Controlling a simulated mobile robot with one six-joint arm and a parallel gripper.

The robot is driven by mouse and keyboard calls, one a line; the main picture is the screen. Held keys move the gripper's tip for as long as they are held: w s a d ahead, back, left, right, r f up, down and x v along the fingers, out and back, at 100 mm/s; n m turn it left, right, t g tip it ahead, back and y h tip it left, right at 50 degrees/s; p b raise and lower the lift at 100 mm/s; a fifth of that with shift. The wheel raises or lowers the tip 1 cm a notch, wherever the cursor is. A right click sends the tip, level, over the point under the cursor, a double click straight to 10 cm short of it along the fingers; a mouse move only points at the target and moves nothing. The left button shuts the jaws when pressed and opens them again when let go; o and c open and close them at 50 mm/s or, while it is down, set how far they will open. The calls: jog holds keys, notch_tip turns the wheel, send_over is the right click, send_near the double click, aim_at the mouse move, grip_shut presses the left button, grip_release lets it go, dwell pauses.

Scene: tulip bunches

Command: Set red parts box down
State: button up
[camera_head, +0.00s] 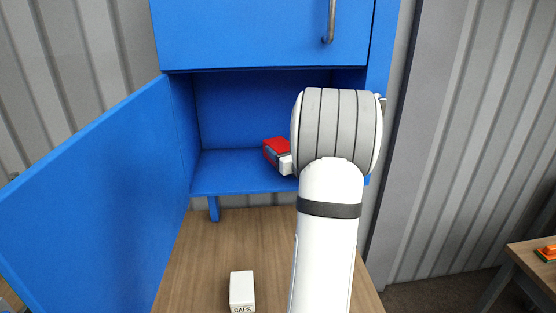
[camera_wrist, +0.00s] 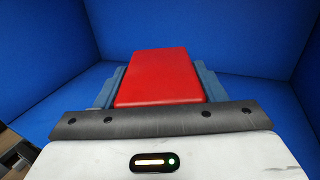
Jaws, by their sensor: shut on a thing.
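The red parts box (camera_head: 276,147) is inside the open lower compartment of the blue cabinet (camera_head: 235,185), just above or on its floor; I cannot tell which. In the wrist view the red box (camera_wrist: 160,76) lies straight ahead of my gripper (camera_wrist: 155,95), between its two grey-blue fingers. The gripper is shut on it. In the head view my white and grey arm hides most of the gripper (camera_head: 283,160) and the right part of the compartment. Blue walls surround the box in the wrist view.
The cabinet's lower door (camera_head: 95,200) stands open to the left. A closed upper door with a metal handle (camera_head: 330,22) is above. An orange item (camera_head: 546,253) lies on a table at the right.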

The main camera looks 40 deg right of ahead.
notch_tip(320, 180, down, 3)
jog(key=shift+s+a+p, duration=0.1)
jog(key=shift+p, duration=0.2)
jog(key=shift+f, duration=0.35)
jog(key=shift+r, duration=0.1)
jog(key=shift+f, duration=0.2)
jog(key=o, duration=1.2)
jog(key=shift+r, duration=0.15)
